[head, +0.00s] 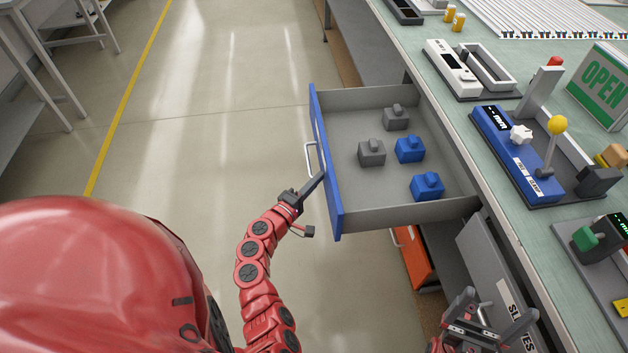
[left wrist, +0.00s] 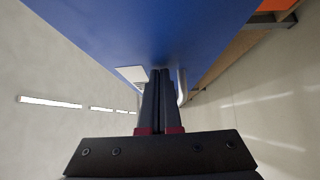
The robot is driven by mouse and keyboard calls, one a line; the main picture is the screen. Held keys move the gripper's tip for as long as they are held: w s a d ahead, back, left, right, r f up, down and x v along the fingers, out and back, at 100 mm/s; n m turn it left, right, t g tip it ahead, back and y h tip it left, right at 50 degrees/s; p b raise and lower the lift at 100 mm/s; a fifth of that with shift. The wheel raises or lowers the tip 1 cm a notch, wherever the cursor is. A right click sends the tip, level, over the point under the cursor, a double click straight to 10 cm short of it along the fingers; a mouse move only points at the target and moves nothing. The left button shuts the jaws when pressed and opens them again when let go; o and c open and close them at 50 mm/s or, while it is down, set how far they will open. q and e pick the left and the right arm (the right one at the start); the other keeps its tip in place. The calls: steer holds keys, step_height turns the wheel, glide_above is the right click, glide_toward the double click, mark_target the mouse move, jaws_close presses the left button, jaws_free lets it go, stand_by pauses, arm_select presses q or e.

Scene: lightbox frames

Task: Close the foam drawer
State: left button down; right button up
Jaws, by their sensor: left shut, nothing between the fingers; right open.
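The foam drawer (head: 383,211) stands pulled out from under the workbench, with a blue front (head: 325,166) and a silver handle (head: 311,160). Two grey and two blue foam blocks (head: 410,149) lie inside it. My left gripper (head: 318,182) is shut and empty, with its fingertips at the outer face of the blue front, just below the handle in the picture. The left wrist view shows the closed fingers (left wrist: 160,85) against or very near the blue panel (left wrist: 150,30); exact contact is hard to tell. My right gripper (head: 490,318) is open and empty near the bench's lower cabinet.
The bench top (head: 500,150) carries a blue lever device (head: 518,155), a white device (head: 455,70), and an OPEN sign (head: 603,88).

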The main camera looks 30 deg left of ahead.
arm_select(q)
steer(key=b, duration=0.6)
glide_above(377, 186)
steer(key=shift+f, duration=0.25)
steer(key=w+d+b, duration=0.1)
steer(key=w+d, duration=0.1)
steer(key=d, duration=0.1)
steer(key=w+d+b, duration=0.2)
steer(key=w+d, duration=0.1)
steer(key=d, duration=0.1)
steer(key=w+d+b, duration=0.1)
steer(key=w+d, duration=0.1)
steer(key=d, duration=0.2)
steer(key=shift+w+d+r, duration=0.1)
steer(key=shift+w+d, duration=0.05)
steer(key=shift+w, duration=0.15)
steer(key=shift+w+d+r+b, duration=0.15)
steer(key=shift+w+d+b, duration=0.15)
steer(key=shift+b, duration=0.1)
steer(key=shift+r, duration=0.1)
steer(key=shift+d, duration=0.15)
